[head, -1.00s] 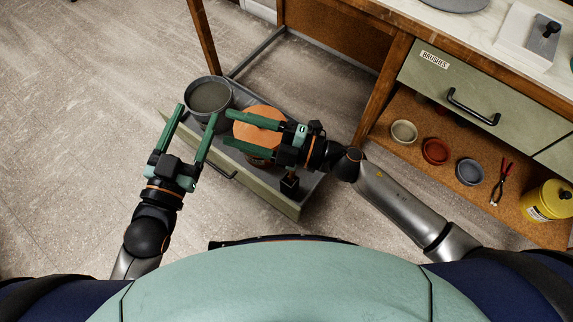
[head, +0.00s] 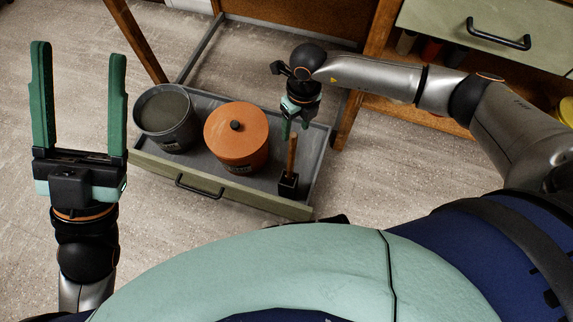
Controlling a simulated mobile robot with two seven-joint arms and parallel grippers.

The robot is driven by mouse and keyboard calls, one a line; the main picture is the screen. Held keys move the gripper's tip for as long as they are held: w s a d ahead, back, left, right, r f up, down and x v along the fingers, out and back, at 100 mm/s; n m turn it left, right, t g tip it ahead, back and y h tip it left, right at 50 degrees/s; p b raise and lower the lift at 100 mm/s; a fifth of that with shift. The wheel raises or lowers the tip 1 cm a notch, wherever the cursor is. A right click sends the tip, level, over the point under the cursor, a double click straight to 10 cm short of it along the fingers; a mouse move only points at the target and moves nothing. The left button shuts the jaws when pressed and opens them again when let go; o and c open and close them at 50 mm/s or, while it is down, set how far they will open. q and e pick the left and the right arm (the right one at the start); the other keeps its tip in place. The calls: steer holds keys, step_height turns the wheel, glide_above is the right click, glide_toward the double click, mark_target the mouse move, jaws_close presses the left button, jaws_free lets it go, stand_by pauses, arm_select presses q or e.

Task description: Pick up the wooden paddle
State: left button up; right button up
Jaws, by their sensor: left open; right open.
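The wooden paddle (head: 292,152) shows as a thin, upright brown wooden shaft in a small black block-shaped holder (head: 288,185), at the right end of the open drawer. Its lower end is hidden in the holder. My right gripper (head: 296,132) is open, with green fingers pointing down at the top of the paddle. The fingertips are close to the shaft's top; I cannot tell whether they touch or straddle it. My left gripper (head: 80,95) is open and empty over the floor, left of the drawer, fingers pointing away from me.
The pulled-out drawer (head: 240,198) also holds a grey bucket (head: 165,115) of dark grey material and a lidded terracotta pot (head: 238,135), left of the paddle. A table leg (head: 135,38) stands behind the bucket. A closed drawer (head: 470,22) and shelf are at the upper right.

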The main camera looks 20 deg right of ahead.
mark_target(292, 151)
steer(key=f, duration=0.2)
steer(key=f+b, duration=0.1)
steer(key=f, duration=0.1)
steer(key=f+b, duration=0.1)
steer(key=f, duration=0.1)
steer(key=shift+s+a+f, duration=0.2)
steer(key=shift+a+f, duration=0.15)
steer(key=shift+f, duration=0.05)
step_height(292, 151, down, 5)
steer(key=b, duration=0.3)
steer(key=shift+s+a, duration=0.1)
steer(key=shift+a, duration=0.05)
steer(key=shift+r, duration=0.1)
jaws_close()
